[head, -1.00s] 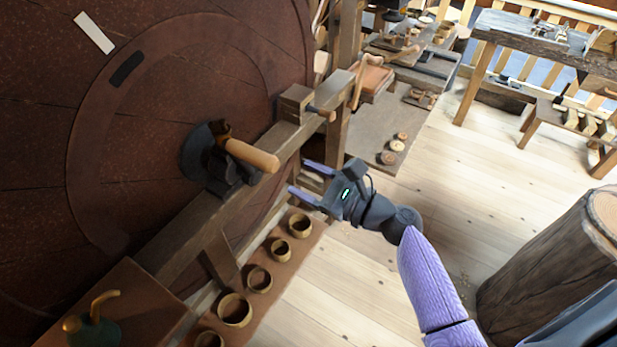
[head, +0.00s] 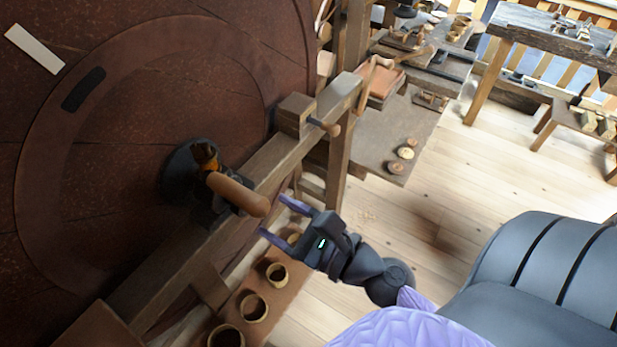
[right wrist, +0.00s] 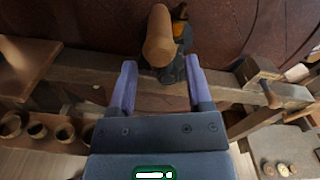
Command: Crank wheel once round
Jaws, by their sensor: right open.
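The big dark red-brown wheel (head: 110,130) fills the left of the head view, with a pale strip (head: 34,50) and a black patch (head: 84,89) on its face. The crank's wooden handle (head: 238,194) sticks out from a dark hub in front of the wheel. My right gripper (head: 274,217) is open and empty, just right of and below the handle's end, apart from it. In the right wrist view the handle (right wrist: 160,40) stands beyond the two fingertips, roughly between them. My left gripper is not in view.
A wooden beam (head: 283,160) with a block and peg (head: 323,126) runs across the wheel. Several wooden bowls (head: 254,307) stand on a board below. Benches (head: 550,38) with tools are at the back right. Pale floor (head: 450,190) lies open between.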

